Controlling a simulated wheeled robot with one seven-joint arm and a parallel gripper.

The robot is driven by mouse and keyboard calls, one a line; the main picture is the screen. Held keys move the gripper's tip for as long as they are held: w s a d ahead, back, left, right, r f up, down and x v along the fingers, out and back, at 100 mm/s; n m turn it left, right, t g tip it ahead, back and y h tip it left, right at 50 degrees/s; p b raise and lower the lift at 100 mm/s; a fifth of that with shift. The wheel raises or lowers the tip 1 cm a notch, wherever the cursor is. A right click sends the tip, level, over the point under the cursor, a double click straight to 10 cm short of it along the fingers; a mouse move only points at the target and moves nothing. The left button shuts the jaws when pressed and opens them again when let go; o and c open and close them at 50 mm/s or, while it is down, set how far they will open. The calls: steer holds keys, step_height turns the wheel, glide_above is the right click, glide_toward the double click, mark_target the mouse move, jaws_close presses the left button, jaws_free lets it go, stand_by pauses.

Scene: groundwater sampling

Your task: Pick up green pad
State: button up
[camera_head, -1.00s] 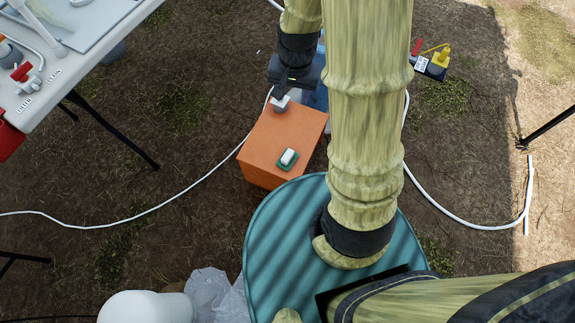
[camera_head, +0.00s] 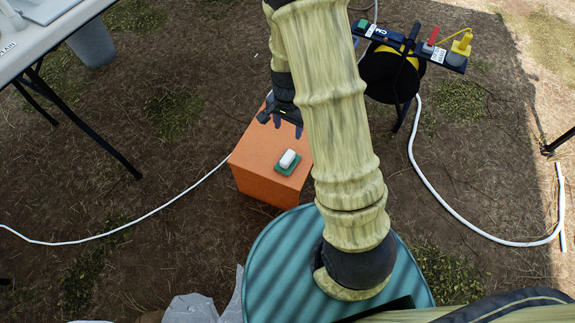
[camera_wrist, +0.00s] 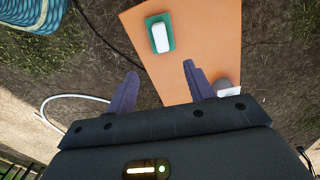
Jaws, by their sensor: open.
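The green pad (camera_head: 287,168) lies flat on top of the orange box (camera_head: 262,183), with a white block (camera_head: 288,158) resting on it. In the wrist view the green pad (camera_wrist: 160,35) shows as a rim around the white block (camera_wrist: 160,37). My gripper (camera_head: 288,127) is over the far part of the box, beyond the pad in the head view. In the wrist view my gripper (camera_wrist: 160,72) has its two dark fingers spread wide with nothing between them. The pad is ahead of the fingertips, apart from them.
A small grey and white object (camera_wrist: 227,88) is beside the right finger in the wrist view. A teal ribbed round surface (camera_head: 290,270) is in front of the box. A cable reel (camera_head: 390,75) stands behind my arm, with white cables on the ground. A table (camera_head: 40,45) is at left.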

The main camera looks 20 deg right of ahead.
steer(key=b, duration=0.7)
glide_toward(287, 156)
steer(key=f, duration=0.5)
steer(key=shift+s+d+f, duration=0.1)
steer(key=shift+s, duration=0.1)
step_height(287, 156, down, 5)
steer(key=b, duration=0.4)
steer(key=shift+w+f, duration=0.1)
steer(key=shift+c, duration=0.2)
steer(key=c, duration=1)
